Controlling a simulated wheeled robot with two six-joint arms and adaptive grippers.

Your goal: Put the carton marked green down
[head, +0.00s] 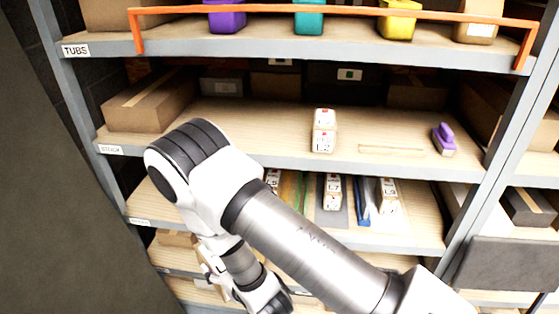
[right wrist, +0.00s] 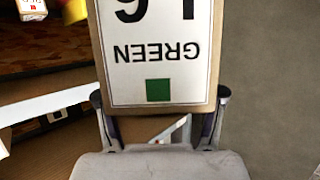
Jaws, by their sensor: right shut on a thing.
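The carton marked green (right wrist: 157,60) fills the upper middle of the right wrist view. Its pale label reads GREEN upside down, with a green square and part of a large code cut off by the frame edge. My right gripper (right wrist: 160,112) is shut on it, with one finger at each side. In the head view my right arm crosses the middle and bends down; the gripper (head: 217,268) is small and partly hidden by the arm in front of the lower shelves. I cannot make out the held carton clearly there. My left gripper is out of view.
A white-labelled carton (head: 324,130) stands on the middle shelf (head: 240,115), beside a purple-handled brush (head: 444,139). Several cartons and folders, including one carton (head: 333,192), stand on the shelf below. An orange rail (head: 335,10) fronts the tubs above. The middle shelf has bare room.

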